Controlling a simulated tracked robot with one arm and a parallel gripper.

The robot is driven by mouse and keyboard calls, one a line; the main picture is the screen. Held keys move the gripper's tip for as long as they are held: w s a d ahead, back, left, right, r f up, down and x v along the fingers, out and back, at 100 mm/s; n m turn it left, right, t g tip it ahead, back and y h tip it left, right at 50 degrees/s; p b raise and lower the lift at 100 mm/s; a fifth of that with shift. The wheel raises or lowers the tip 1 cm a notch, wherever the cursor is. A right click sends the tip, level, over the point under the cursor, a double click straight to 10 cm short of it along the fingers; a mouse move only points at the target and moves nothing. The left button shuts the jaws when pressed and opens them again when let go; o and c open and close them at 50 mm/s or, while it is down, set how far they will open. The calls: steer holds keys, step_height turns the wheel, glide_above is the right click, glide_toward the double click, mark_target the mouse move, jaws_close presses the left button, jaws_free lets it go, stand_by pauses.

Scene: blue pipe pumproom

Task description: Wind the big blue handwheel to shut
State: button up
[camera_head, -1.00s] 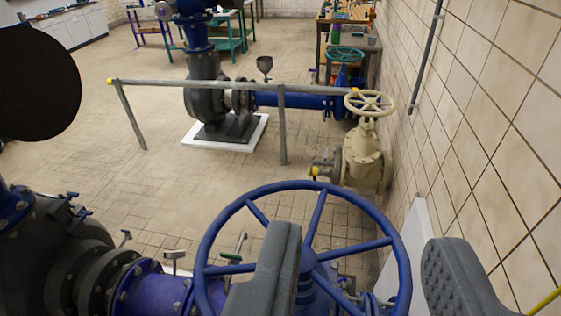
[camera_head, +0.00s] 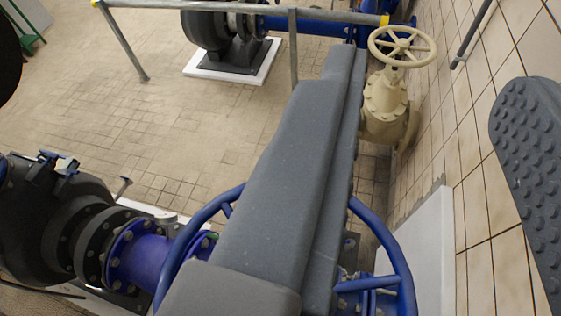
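The big blue handwheel (camera_head: 388,243) is at the bottom centre. Parts of its rim show on the left and the right, while its hub and most of its spokes are hidden. My gripper (camera_head: 435,90) is open, with its two grey padded fingers wide apart. The left finger crosses in front of the wheel's middle and the right finger is at the right picture edge, over the wall. The right part of the rim appears between the fingers in the picture. I see nothing gripped, and cannot tell whether the left finger touches the wheel.
A cream valve with a cream handwheel (camera_head: 402,46) stands beyond, by the tiled wall (camera_head: 485,200). A grey railing (camera_head: 240,10) crosses the top. A dark pump (camera_head: 60,225) with a purple-blue pipe (camera_head: 140,255) is at lower left. The tiled floor (camera_head: 180,130) between is clear.

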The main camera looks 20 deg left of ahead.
steer(key=shift+o, duration=1.4)
steer(key=shift+w, duration=0.1)
steer(key=w+a+f+m+g+p, duration=0.25)
steer(key=w+f+m, duration=0.25)
steer(key=w+f, duration=0.25)
steer(key=w+a+f+m+g+p, duration=0.2)
steer(key=w+f+m+g+p, duration=0.15)
steer(key=w+f, duration=0.4)
steer(key=w+a+f+m+g+p, duration=0.2)
steer(key=a+f+g, duration=0.1)
steer(key=f, duration=0.8)
steer(key=w+a+f+m+g+p, duration=0.2)
steer(key=a+f+m, duration=0.1)
steer(key=f, duration=0.8)
steer(key=w+a+f+m+g+p, duration=0.2)
steer(key=a+f+m+g, duration=0.1)
steer(key=f, duration=0.7)
steer(key=shift+a+f+g, duration=0.3)
steer(key=shift+a+f, duration=0.1)
steer(key=shift+a, duration=0.1)
